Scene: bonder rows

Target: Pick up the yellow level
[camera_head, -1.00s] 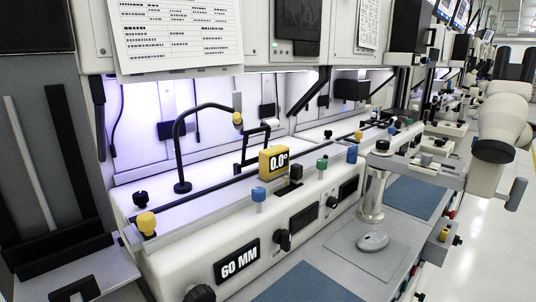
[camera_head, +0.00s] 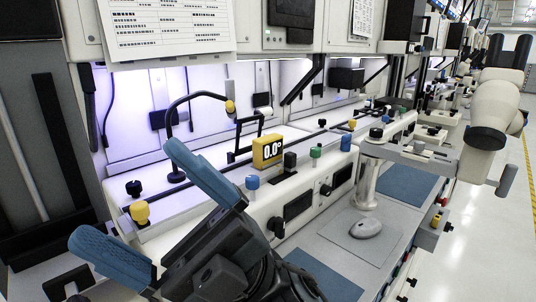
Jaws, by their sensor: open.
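The level is not hidden by my arm.
A black bent-arm lamp (camera_head: 190,100) rises behind the gripper. Yellow (camera_head: 139,212), blue (camera_head: 252,182) and green (camera_head: 315,152) knobs line the ledge. A microscope (camera_head: 495,105) stands at right. A mouse (camera_head: 366,228) lies on the grey worktop. Aisle floor is clear at far right.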

